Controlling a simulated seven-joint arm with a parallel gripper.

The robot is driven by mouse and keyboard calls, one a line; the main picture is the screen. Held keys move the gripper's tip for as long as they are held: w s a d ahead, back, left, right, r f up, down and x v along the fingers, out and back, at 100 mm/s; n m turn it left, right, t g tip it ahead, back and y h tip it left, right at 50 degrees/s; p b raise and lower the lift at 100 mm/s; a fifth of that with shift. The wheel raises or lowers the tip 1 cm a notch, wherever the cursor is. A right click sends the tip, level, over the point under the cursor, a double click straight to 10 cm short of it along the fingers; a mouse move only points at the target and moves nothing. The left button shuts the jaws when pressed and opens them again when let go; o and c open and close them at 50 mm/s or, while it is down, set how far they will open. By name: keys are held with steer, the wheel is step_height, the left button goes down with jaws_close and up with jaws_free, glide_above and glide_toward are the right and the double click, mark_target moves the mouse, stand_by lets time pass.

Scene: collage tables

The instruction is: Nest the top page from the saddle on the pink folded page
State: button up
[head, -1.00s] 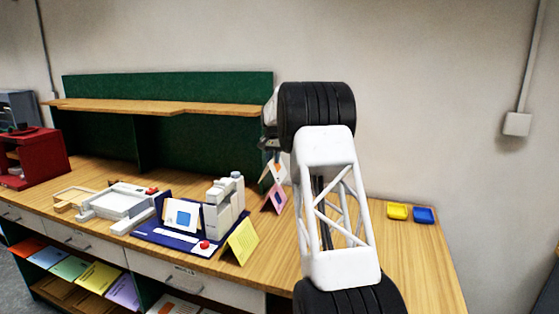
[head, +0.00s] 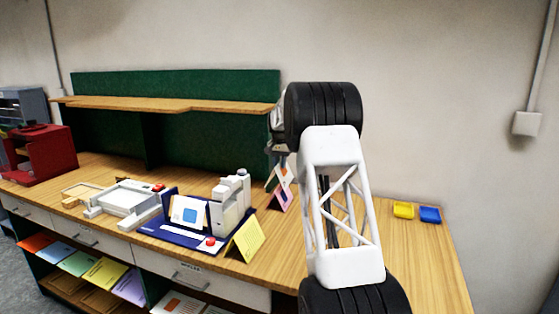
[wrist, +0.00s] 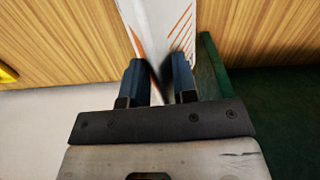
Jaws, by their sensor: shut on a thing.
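My gripper (wrist: 159,72) is shut on a white page with orange stripes (wrist: 176,28), seen from above in the wrist view. In the head view this page (head: 280,172) hangs below my gripper, partly behind my arm. The pink folded page (head: 284,200) stands on the table just below it; I cannot tell whether the two touch. The pink page does not show in the wrist view. A white page with a blue square (head: 189,214) leans on the navy stapler base (head: 168,235), which may be the saddle.
A yellow folded page (head: 246,239) stands beside the stapler (head: 232,202). A green-backed shelf (head: 200,105) rises behind the table. Yellow (head: 403,210) and blue (head: 430,214) trays lie at the right, with bare wood around them. A white press (head: 124,198) stands at left.

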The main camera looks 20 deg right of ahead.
steer(key=shift+f, duration=4.75)
steer(key=o, duration=0.8)
steer(key=shift+r, duration=2.95)
steer(key=shift+r, duration=0.1)
